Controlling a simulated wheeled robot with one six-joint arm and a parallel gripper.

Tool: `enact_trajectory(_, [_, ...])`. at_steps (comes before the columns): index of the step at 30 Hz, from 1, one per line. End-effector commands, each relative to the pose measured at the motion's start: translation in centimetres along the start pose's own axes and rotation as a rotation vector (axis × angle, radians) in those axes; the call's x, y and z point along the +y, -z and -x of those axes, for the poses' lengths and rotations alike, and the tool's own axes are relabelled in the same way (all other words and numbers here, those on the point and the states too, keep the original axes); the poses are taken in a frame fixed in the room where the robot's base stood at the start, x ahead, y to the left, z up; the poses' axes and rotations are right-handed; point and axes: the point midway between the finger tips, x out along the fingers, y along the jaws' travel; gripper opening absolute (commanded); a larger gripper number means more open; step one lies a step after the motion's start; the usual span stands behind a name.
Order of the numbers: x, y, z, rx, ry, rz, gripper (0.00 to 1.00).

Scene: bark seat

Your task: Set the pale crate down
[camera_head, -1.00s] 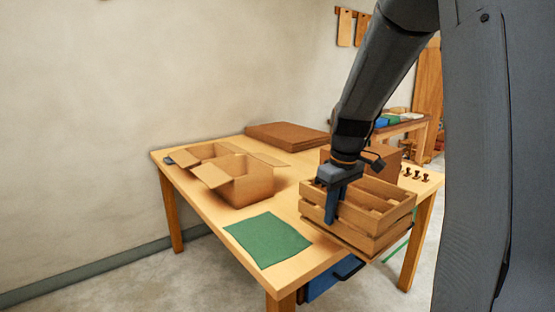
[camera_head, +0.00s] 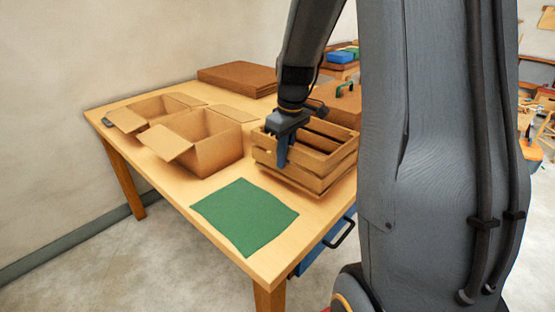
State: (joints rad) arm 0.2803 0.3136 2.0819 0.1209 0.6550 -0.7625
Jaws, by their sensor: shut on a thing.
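The pale crate (camera_head: 315,178) is a slatted wooden box with an open top, over the right part of the wooden table (camera_head: 175,180). My gripper (camera_head: 284,157) reaches down from above and is shut on the crate's left wall, one blue-grey finger showing outside it. The other finger is hidden by the wall. The crate looks roughly level. I cannot tell whether its underside touches the tabletop or hangs slightly above it.
Two open cardboard boxes (camera_head: 205,150) (camera_head: 155,110) stand left of the crate. A green cloth (camera_head: 245,213) lies flat in front. A brown stack (camera_head: 237,80) is at the back, and a brown case with a green handle (camera_head: 338,103) is behind the crate. A blue drawer (camera_head: 310,260) shows below the table.

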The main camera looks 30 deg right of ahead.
Motion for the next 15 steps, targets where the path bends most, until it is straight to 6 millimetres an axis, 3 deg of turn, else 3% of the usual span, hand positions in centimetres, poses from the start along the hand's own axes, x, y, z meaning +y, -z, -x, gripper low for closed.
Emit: enact_trajectory(15, [0.0,-0.5,-4.7,0.000,0.000,0.000,0.00])
